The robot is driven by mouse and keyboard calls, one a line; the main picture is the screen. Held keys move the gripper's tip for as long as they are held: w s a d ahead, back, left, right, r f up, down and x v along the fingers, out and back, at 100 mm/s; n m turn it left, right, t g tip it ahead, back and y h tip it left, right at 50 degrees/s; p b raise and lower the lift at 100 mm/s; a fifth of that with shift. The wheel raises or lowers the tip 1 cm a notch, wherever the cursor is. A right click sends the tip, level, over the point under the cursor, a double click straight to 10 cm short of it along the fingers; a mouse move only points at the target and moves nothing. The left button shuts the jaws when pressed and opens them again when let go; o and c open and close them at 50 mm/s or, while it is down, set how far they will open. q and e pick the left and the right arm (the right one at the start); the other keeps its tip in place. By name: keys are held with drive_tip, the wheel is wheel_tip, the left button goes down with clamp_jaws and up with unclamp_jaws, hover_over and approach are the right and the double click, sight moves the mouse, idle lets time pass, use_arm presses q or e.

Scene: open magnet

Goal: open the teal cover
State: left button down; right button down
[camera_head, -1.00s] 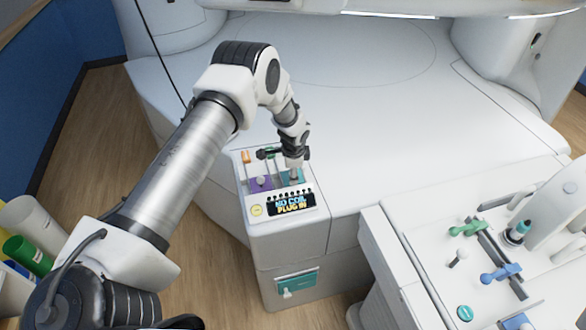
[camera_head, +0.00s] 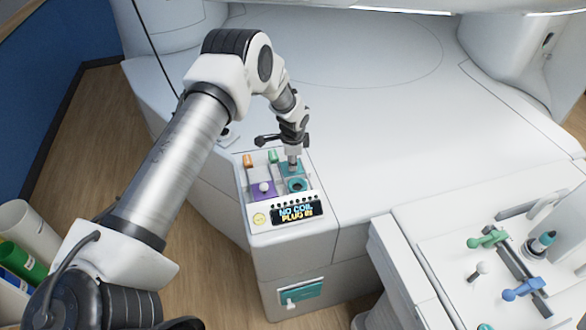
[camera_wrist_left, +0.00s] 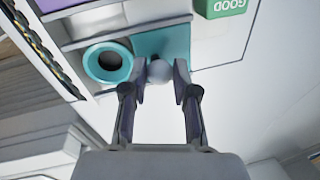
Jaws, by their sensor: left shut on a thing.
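The teal cover (camera_head: 284,170) is a small square plate on the white console at the front of the bed. It sits behind a teal ring-shaped socket (camera_head: 297,185), whose round hole is exposed. In the left wrist view the cover (camera_wrist_left: 168,40) lies beside the teal socket (camera_wrist_left: 107,65). My left gripper (camera_head: 292,160) reaches down onto the cover. In the wrist view its fingers (camera_wrist_left: 159,88) are shut on the cover's grey round knob (camera_wrist_left: 158,70). The fingers hide part of the cover in the head view. My right gripper is not in view.
A purple cover (camera_head: 262,191) with a pale knob is left of the socket. Orange (camera_head: 248,160) and green (camera_head: 272,156) labelled blocks stand behind. A display (camera_head: 297,213) reads "NO COIL PLUG IN". A white cart (camera_head: 450,255) with coloured handles stands at the right.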

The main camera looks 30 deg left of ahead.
use_arm(q)
drive_tip(key=shift+w+a+f, duration=0.1)
drive_tip(key=shift+a+f, duration=0.05)
drive_tip(key=shift+f, duration=0.1)
drive_tip(key=shift+d+r, duration=0.2)
drive_tip(key=shift+d, duration=0.1)
drive_tip(key=c, duration=1)
unclamp_jaws()
drive_tip(key=shift+c, duration=0.2)
drive_tip(key=shift+o, duration=0.7)
drive_tip(key=shift+a+f, duration=0.1)
wheel_tip(320, 180, up, 12)
drive_tip(key=s+d, duration=0.1)
drive_tip(key=s, duration=0.1)
drive_tip(key=shift+d, duration=0.2)
drive_tip(key=shift+f, duration=0.1)
